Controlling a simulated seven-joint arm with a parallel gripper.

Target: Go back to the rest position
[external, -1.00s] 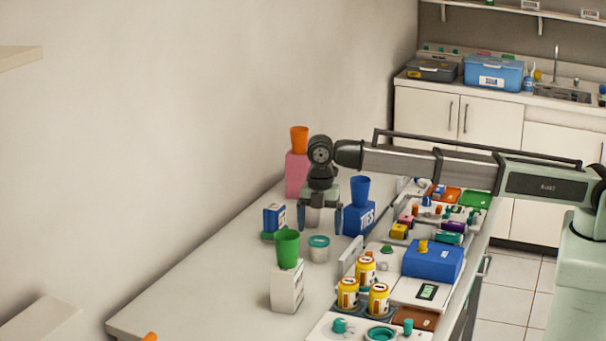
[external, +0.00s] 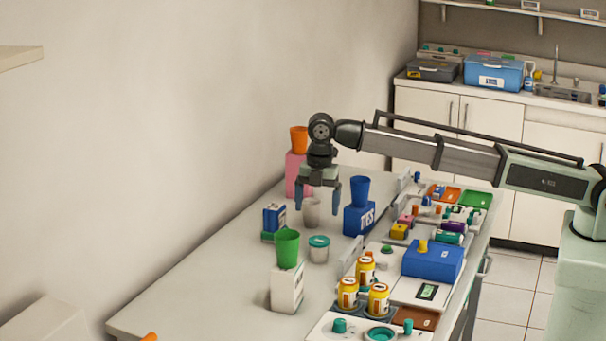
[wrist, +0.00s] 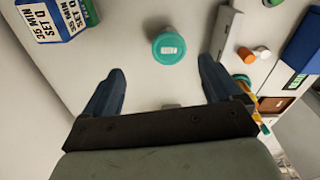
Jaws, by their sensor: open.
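My gripper (external: 318,200) is open and empty above the far part of the bench in the external view. Its two blue fingers (wrist: 160,90) are spread wide in the wrist view with nothing between them. A pale grey cup (external: 312,213) stands on the bench below the fingers, apart from them as far as I can tell. My arm reaches in from the right, with its wrist high over the bench.
A teal-lidded jar (external: 319,248) also shows in the wrist view (wrist: 170,47). Around stand a blue cup on a blue box (external: 360,219), an orange cup on a pink box (external: 297,174), a green cup on a white box (external: 287,290), and a blue-white box (external: 274,218). The front left bench is clear.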

